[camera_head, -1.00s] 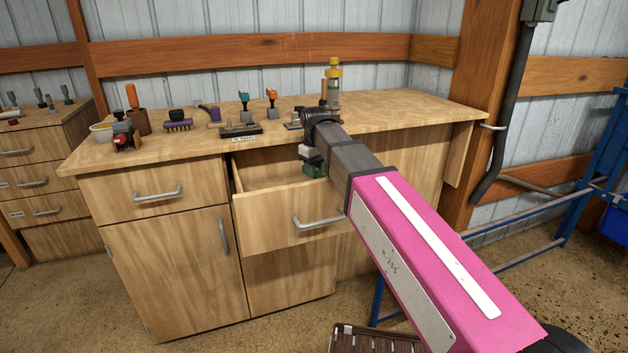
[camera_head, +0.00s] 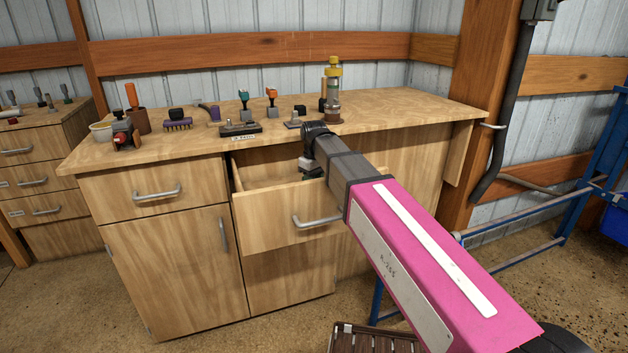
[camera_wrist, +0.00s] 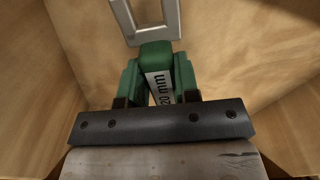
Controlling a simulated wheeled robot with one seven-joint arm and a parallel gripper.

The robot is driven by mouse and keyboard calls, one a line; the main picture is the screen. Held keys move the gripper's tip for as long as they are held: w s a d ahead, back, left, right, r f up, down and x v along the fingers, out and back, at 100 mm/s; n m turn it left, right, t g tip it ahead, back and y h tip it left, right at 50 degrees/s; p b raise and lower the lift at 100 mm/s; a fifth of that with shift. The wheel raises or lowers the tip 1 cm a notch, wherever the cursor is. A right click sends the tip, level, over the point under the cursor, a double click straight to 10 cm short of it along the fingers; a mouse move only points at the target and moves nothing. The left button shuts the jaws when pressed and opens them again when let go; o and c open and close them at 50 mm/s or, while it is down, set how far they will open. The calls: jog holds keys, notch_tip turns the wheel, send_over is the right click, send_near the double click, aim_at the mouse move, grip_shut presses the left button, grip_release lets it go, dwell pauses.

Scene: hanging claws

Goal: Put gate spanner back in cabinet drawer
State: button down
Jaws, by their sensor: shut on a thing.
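The gate spanner shows in the wrist view as a green handle (camera_wrist: 155,52) with a white label and a grey metal square loop at its far end. My gripper (camera_wrist: 157,72) is shut on the green handle. The cabinet drawer (camera_head: 290,218) is pulled open, below the bench top and right of the closed drawer. My gripper is down in the drawer opening, its fingers and the spanner hidden by the drawer front in the head view. The wrist view shows bare wooden drawer walls (camera_wrist: 285,85) around the spanner. Contact with the drawer floor is unclear.
The bench top (camera_head: 400,107) overhangs the drawer's back. Several tools stand along it, with a yellow-capped bottle (camera_head: 333,88) just behind my arm. A closed drawer (camera_head: 155,190) is at left. A blue metal frame (camera_head: 540,235) stands at right.

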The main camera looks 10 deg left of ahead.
jog(key=c, duration=0.8)
grip_release()
jog(key=shift+c, duration=0.2)
notch_tip(320, 180, up, 13)
